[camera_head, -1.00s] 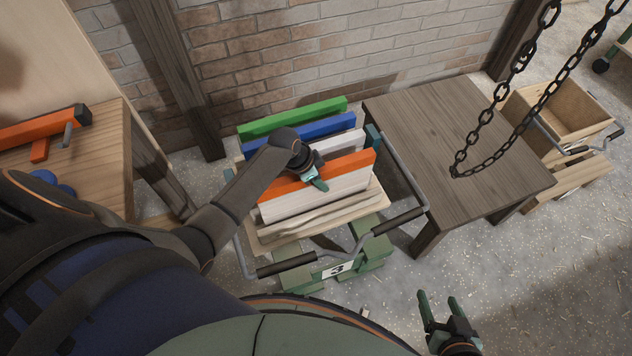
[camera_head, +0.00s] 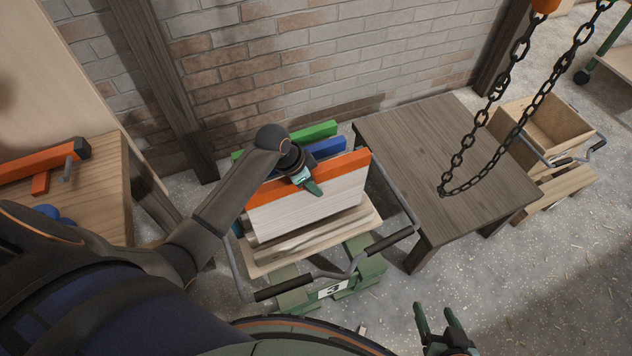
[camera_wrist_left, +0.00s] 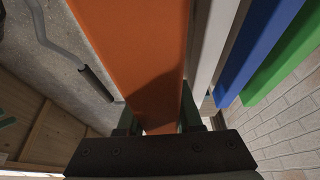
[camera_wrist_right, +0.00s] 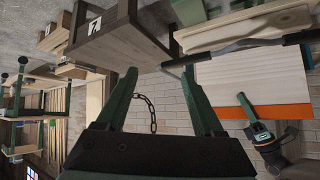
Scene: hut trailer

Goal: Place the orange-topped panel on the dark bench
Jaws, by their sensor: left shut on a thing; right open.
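The orange-topped panel (camera_head: 310,207) is a pale upright board with an orange top edge. It is held over the front of the wheeled cart, in front of the other panels. My left gripper (camera_head: 312,186) is shut on its orange top edge. In the left wrist view the orange edge (camera_wrist_left: 135,50) runs between the fingers. The dark bench (camera_head: 440,150) stands to the right of the cart, its top bare apart from a hanging chain over it. My right gripper (camera_head: 438,322) is open and empty at the lower right, in front of the bench.
Blue-topped (camera_head: 327,146) and green-topped (camera_head: 316,131) panels stand behind in the cart, whose grey handle (camera_head: 330,277) curves along the front and right. A black chain (camera_head: 470,160) hangs over the bench. A wooden crate (camera_head: 550,125) is at the right. An orange clamp (camera_head: 40,160) lies on the left table.

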